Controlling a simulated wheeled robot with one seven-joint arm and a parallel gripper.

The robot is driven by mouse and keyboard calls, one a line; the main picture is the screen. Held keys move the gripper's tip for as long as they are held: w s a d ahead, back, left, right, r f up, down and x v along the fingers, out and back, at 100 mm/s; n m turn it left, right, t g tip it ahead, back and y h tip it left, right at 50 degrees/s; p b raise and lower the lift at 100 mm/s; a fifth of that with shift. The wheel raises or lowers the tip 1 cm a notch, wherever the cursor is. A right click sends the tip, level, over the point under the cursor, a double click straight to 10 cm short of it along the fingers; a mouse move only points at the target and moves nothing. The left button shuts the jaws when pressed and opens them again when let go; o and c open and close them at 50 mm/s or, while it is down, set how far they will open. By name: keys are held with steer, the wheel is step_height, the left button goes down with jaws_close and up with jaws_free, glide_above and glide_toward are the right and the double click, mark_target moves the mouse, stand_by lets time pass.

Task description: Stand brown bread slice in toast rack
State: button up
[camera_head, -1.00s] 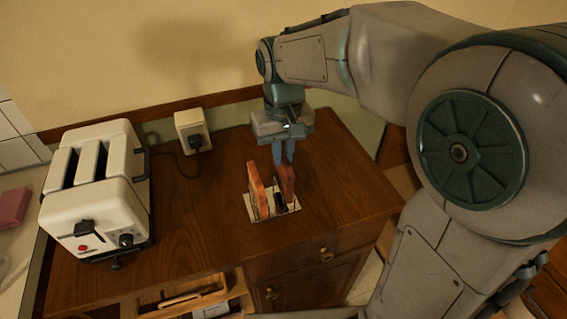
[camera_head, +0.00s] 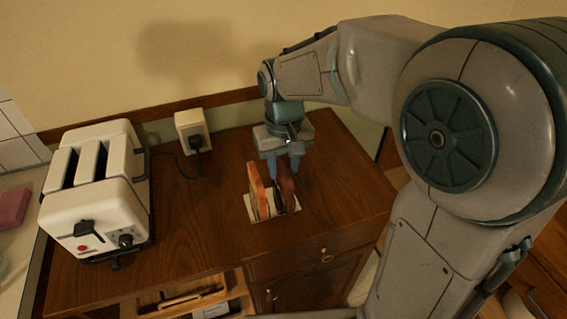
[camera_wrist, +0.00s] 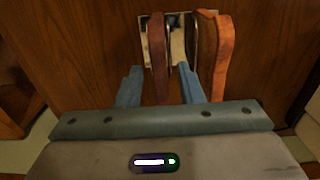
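The brown bread slice (camera_head: 287,187) stands on edge, leaning slightly, in the right-hand part of the toast rack (camera_head: 262,214). The wrist view shows this slice (camera_wrist: 157,60) at the left of the rack (camera_wrist: 178,45), with a visible gap to each finger. An orange-brown slice (camera_head: 257,190) stands to its left in the head view; it is at the right in the wrist view (camera_wrist: 216,55). My gripper (camera_head: 284,170) is open just above the brown slice, its fingers (camera_wrist: 160,76) on either side of it. The slices hide much of the rack.
A white toaster (camera_head: 98,190) stands at the left of the wooden counter (camera_head: 200,235). A wall socket (camera_head: 192,130) with a plugged cord is behind. An open drawer (camera_head: 190,300) shows at the front. The counter around the rack is mostly clear.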

step_height(320, 180, up, 12)
steer(key=s+d+f+m+t, duration=0.3)
steer(key=s+d+f, duration=0.6)
steer(key=s+d, duration=0.3)
steer(key=shift+s+f, duration=0.2)
steer(key=shift+f, duration=0.15)
stand_by(1.0)
